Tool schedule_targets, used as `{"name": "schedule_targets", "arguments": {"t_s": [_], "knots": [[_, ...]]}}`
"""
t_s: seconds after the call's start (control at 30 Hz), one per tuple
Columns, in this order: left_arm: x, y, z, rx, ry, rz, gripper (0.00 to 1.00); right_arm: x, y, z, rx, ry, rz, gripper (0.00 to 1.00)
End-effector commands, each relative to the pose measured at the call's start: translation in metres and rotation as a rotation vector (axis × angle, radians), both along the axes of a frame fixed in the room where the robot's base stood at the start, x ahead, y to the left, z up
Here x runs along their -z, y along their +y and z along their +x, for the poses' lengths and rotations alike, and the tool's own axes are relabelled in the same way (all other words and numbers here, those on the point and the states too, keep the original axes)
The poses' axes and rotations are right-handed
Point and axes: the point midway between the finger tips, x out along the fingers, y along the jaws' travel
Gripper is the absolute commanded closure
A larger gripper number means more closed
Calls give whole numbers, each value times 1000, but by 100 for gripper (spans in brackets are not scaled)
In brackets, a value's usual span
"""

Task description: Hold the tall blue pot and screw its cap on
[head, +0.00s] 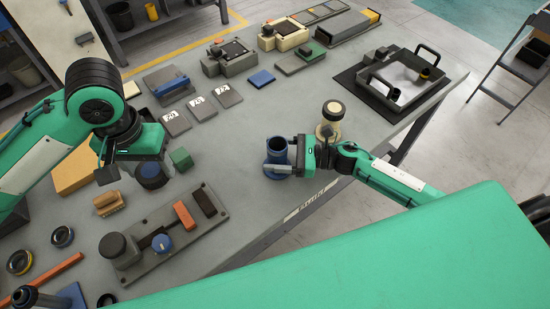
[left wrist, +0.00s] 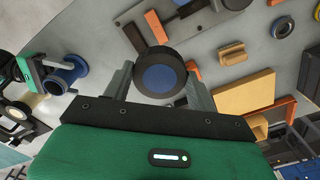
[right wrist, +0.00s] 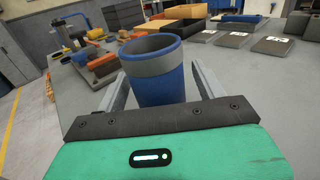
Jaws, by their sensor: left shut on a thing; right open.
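The tall blue pot (head: 277,153) stands upright at the table's front edge, with its open mouth up and a grey band below the rim. My right gripper (head: 287,165) is open, with its fingers on either side of the pot; the pot also shows between them in the right wrist view (right wrist: 157,75). A round black cap with a blue centre (left wrist: 160,78) is between the fingers of my left gripper (left wrist: 160,85), which is shut on it. In the head view the cap (head: 152,177) is over the left part of the table, well apart from the pot.
A grey fixture plate (head: 185,235) and a wooden brush (head: 108,203) lie at left. A green block (head: 181,159) is beside the cap. Table between cap and pot is mostly clear.

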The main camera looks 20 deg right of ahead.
Motion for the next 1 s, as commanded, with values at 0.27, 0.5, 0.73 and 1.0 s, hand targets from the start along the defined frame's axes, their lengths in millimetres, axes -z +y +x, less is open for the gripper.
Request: {"name": "schedule_targets", "arguments": {"t_s": [0.27, 0.5, 0.73, 1.0], "knots": [[-6, 0, 0, 0, 0, 0, 64, 1, 14, 5, 0, 0, -1, 29], [-6, 0, 0, 0, 0, 0, 64, 1, 14, 5, 0, 0, -1, 31], [-6, 0, 0, 0, 0, 0, 64, 1, 14, 5, 0, 0, -1, 76], [-6, 0, 0, 0, 0, 0, 64, -1, 14, 5, -1, -1, 1, 90]]}}
